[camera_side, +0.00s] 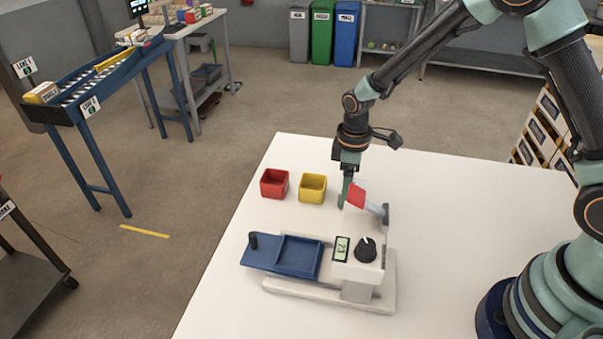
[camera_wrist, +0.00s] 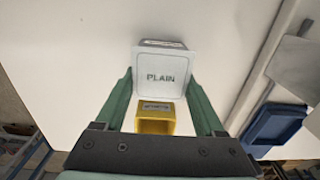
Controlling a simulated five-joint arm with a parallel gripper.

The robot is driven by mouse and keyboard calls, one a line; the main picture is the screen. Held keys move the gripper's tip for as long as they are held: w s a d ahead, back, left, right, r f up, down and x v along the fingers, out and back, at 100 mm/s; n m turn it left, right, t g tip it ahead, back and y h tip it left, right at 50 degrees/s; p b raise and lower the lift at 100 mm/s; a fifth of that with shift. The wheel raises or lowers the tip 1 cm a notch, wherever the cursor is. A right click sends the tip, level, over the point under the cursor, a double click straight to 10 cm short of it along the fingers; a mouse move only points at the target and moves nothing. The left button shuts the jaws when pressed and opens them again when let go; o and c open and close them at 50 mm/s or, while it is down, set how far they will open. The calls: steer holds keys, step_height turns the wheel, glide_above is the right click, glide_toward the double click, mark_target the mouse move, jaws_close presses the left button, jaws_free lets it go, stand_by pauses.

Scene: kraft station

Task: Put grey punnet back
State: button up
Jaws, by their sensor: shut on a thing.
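The grey punnet (camera_wrist: 163,72), a pale square piece marked PLAIN, is between the two fingertips of my gripper (camera_wrist: 163,88) in the wrist view. My gripper (camera_side: 346,196) is shut on it. In the side view the gripper is low over the white table, right of the yellow punnet. A red-and-grey handle there overlaps the fingertips, so I cannot make out the grey punnet or its height above the table. The yellow punnet (camera_side: 312,188) stands on the table, and it also shows in the wrist view (camera_wrist: 155,124). The red punnet (camera_side: 274,183) stands to its left.
A machine with a blue tray (camera_side: 283,255), a small display (camera_side: 341,249) and a black knob (camera_side: 365,250) stands at the front. Its red-and-grey handle (camera_side: 357,194) rises close to my gripper. The white table (camera_side: 448,190) is clear right of the machine.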

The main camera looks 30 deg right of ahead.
steer(key=o, duration=1.5)
steer(key=shift+c, duration=0.2)
step_height(320, 180, up, 8)
